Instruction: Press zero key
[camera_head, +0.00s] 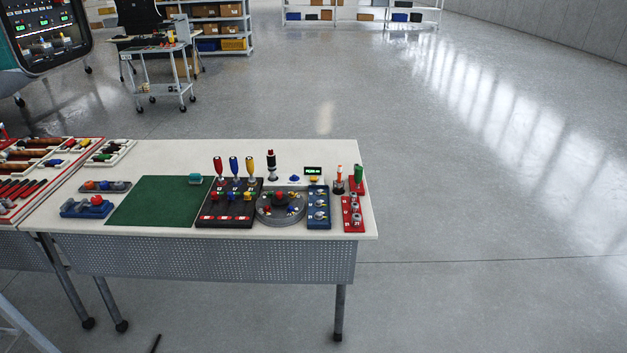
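No key marked zero can be made out at this size. Neither of my grippers is in view, and nothing is seen touching the panels.
A green mat (150,203) lies left of the panels. Red trays of tools (62,172) fill the table's left end. A blue holder (88,208) sits by the front edge. A cart (160,70) and shelves (235,45) stand far back. The floor right of the table is clear.

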